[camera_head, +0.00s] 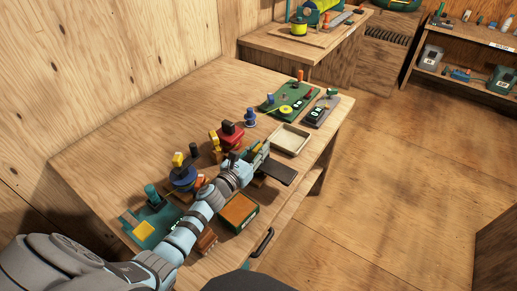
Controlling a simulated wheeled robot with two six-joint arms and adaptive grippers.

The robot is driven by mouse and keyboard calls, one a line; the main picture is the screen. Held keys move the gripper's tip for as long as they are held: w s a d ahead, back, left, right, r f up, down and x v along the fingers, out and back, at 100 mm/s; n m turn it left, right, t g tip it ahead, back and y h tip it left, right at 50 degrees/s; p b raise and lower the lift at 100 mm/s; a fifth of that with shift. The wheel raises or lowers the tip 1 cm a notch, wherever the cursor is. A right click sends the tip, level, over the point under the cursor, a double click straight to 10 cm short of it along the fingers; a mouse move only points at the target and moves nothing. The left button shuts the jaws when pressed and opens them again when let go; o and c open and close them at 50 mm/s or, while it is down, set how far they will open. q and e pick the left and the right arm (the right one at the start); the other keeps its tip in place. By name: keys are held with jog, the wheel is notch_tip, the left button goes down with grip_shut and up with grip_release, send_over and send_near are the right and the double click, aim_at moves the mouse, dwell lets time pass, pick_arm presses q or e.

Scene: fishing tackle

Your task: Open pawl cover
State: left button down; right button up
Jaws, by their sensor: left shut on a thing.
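My left arm reaches in from the bottom left across the wooden workbench. My left gripper (256,160) is near the bench's front edge. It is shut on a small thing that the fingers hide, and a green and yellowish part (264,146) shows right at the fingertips. A flat dark plate (277,174) sits just right of the gripper, near the bench edge. I cannot make out the pawl cover clearly or tell whether it is open. My right gripper is not in view.
A shallow tray (304,133) lies right of the gripper. Beyond it are a green board (270,105) with small parts and a dark box (323,109). A red block (231,128) and a blue spool (250,120) stand behind the gripper. A green-sided box (256,212) is close below my arm.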

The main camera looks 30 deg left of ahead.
pick_arm(q)
jog(key=shift+d, duration=0.1)
jog(key=d, duration=0.5)
jog(key=s+d, duration=0.1)
jog(key=d, duration=0.2)
jog(key=shift+s+d, duration=0.1)
jog(key=shift+d, duration=0.2)
jog(key=shift+a, duration=0.1)
jog(key=c, duration=1.4)
grip_release()
jog(key=s+a, duration=0.1)
jog(key=s, duration=1.1)
jog(key=shift+a, duration=0.3)
